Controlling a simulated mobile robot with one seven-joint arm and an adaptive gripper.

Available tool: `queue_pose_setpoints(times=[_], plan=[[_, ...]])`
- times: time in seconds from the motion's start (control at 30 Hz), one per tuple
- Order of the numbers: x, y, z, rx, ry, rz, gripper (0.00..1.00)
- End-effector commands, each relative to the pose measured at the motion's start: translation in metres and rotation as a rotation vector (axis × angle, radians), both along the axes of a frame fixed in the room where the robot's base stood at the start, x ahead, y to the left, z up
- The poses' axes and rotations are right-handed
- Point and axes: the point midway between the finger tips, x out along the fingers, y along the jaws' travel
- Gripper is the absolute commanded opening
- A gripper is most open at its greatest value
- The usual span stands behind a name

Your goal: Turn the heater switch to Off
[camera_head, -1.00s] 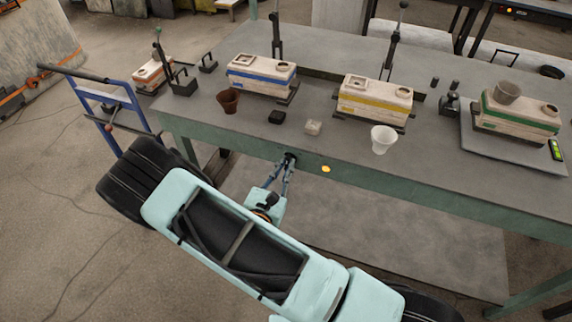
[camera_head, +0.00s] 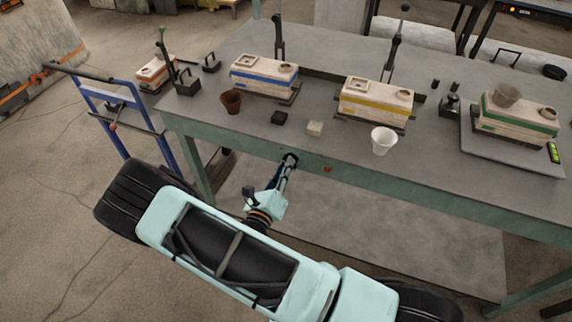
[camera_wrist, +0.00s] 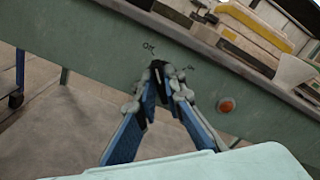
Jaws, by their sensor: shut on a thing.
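The heater switch (camera_wrist: 158,68) is a dark knob on the table's green front apron, mostly hidden between my fingertips. Small marks stand above it to the left and right; the left one looks like "Off". My gripper (camera_wrist: 162,76) is shut on the switch from the front. In the head view my gripper (camera_head: 289,160) reaches up to the apron and covers the switch. A round indicator lamp (camera_wrist: 226,104) sits on the apron right of the switch and shows dull orange-red. It also shows in the head view (camera_head: 327,169), unlit.
The tabletop (camera_head: 340,152) stands above my gripper. A blue-striped box (camera_head: 262,80), a yellow-striped box (camera_head: 372,104), a brown cup (camera_head: 231,102) and a white cup (camera_head: 383,141) stand on it. A blue cart (camera_head: 128,112) is at the left.

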Motion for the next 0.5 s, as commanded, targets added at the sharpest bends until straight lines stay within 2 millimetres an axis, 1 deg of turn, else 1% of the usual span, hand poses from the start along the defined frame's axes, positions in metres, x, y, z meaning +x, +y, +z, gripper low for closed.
queue_pose_setpoints(times=[0.2, 0.5], plan=[[-0.0008, 0.0008, -0.0015, -0.058, 0.025, 0.001, 0.00], [-0.0008, 0.0007, -0.0020, -0.078, 0.032, 0.001, 0.00]])
